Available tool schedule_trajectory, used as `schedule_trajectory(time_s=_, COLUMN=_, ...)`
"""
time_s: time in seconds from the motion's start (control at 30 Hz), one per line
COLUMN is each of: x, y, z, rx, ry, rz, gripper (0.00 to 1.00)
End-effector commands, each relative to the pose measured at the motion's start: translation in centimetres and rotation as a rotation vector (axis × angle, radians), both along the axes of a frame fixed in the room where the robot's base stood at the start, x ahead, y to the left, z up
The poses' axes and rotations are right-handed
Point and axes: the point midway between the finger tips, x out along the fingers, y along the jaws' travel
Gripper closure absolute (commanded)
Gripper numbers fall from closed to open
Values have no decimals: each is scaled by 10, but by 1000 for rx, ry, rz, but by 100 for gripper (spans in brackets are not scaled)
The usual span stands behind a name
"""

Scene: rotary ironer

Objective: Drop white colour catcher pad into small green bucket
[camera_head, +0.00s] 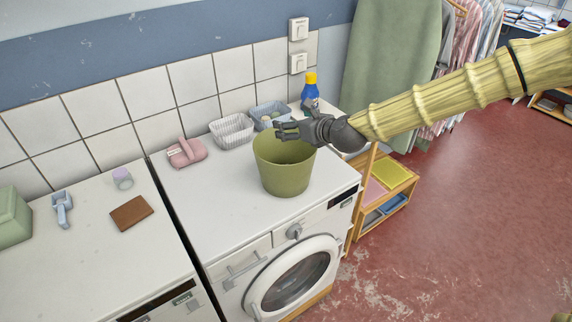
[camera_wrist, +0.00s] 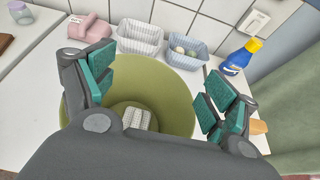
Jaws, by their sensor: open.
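The green bucket (camera_head: 285,172) stands upright on the white washing machine, and its open mouth fills much of the wrist view (camera_wrist: 160,82). A white, textured pad (camera_wrist: 136,118) lies inside the bucket at the bottom, partly hidden by my gripper's body. The pad does not show in the head view. My gripper (camera_head: 281,130) is over the bucket's mouth. In the wrist view my gripper (camera_wrist: 160,88) has its green-padded fingers spread wide apart, with nothing between them.
A white basket (camera_head: 232,131), a blue-grey basket (camera_head: 268,114) and a blue bottle with yellow cap (camera_head: 310,92) stand behind the bucket. A pink item (camera_head: 187,152) lies to the left. A brown flat piece (camera_head: 132,213) and a blue scoop (camera_head: 62,206) lie on the left machine.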

Motion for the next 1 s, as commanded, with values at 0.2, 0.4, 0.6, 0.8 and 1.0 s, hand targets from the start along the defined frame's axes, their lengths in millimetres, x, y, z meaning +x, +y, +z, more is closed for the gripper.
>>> schedule_trajectory(time_s=0.2, x=-2, y=-1, z=1, rx=1, ry=-1, rz=0, gripper=13)
schedule_trajectory(time_s=0.4, x=-15, y=-12, z=8, rx=3, ry=1, rz=-2, gripper=13)
schedule_trajectory(time_s=0.6, x=-37, y=-27, z=20, rx=3, ry=1, rz=-1, gripper=13)
schedule_trajectory(time_s=0.8, x=-59, y=-44, z=31, rx=3, ry=0, rz=-1, gripper=13)
schedule_trajectory(time_s=1.0, x=-78, y=-58, z=41, rx=3, ry=-1, rz=-1, gripper=13)
